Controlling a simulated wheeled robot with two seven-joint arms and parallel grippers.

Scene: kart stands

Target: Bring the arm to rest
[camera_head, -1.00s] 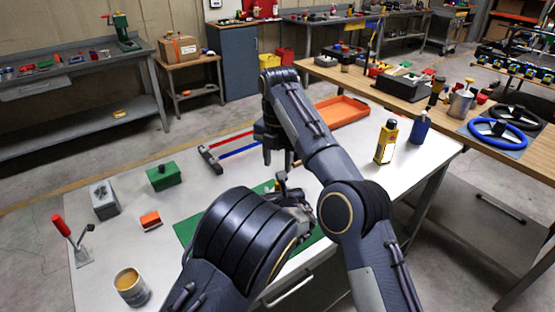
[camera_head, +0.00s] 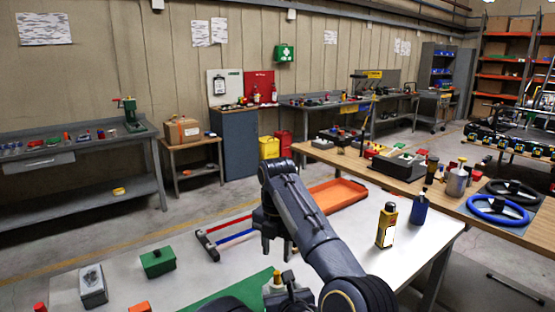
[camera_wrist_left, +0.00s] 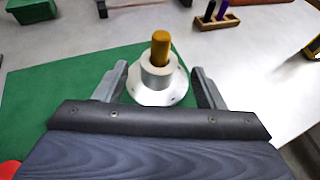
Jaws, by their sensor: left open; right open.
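My right gripper (camera_head: 277,246) hangs open and empty over the white table (camera_head: 440,233). My left gripper (camera_head: 287,292) is low in the head view, partly cut off and hidden by my arms. In the left wrist view its two fingers (camera_wrist_left: 158,70) are apart. Between them in that view shows a silver flanged hub (camera_wrist_left: 157,87) with an amber pin (camera_wrist_left: 161,45) standing upright in it. The hub is on a green mat (camera_wrist_left: 85,75); I cannot tell whether the fingers touch it. The mat (camera_head: 225,303) also shows in the head view.
Near my right arm are an orange tray (camera_head: 338,195), a yellow bottle (camera_head: 386,226) and a blue bottle (camera_head: 419,208). A red and blue bar rack (camera_head: 209,246), a green box (camera_head: 157,262) and a grey box (camera_head: 93,286) stand to the left. A wooden bench (camera_head: 325,153) lies behind.

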